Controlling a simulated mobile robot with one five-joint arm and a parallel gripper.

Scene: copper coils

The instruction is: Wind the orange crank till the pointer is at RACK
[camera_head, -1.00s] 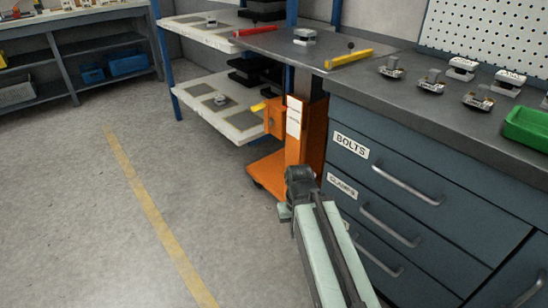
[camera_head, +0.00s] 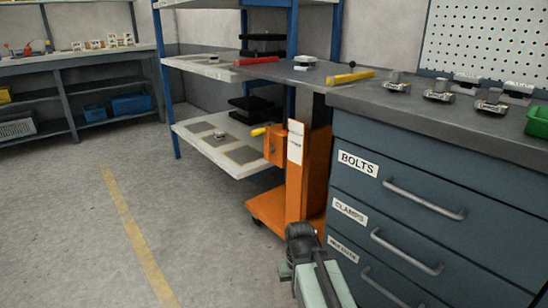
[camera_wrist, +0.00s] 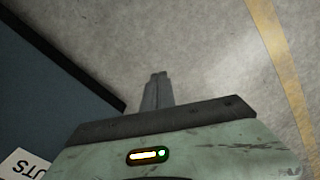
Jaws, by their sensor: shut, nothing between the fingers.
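An orange wheeled lift (camera_head: 314,180) stands at the left end of the drawer bench. An orange crank housing (camera_head: 275,147) sticks out from its left side, with a small yellow handle (camera_head: 259,132) pointing left. A white plate (camera_head: 295,142) is on the lift's post; its words and pointer are too small to read. The lift's grey top (camera_head: 285,74) is level with the bench. My gripper (camera_wrist: 158,77) is shut and empty over bare floor in the wrist view. In the head view my arm is at bottom centre, in front of and below the lift, apart from the crank.
The blue drawer bench (camera_head: 420,215) is close on the right, with protruding handles. A shelf rack (camera_head: 225,155) stands behind and left of the lift. Red (camera_head: 256,61) and yellow (camera_head: 347,77) bars lie by the lift top. Floor (camera_head: 70,230) on the left is clear.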

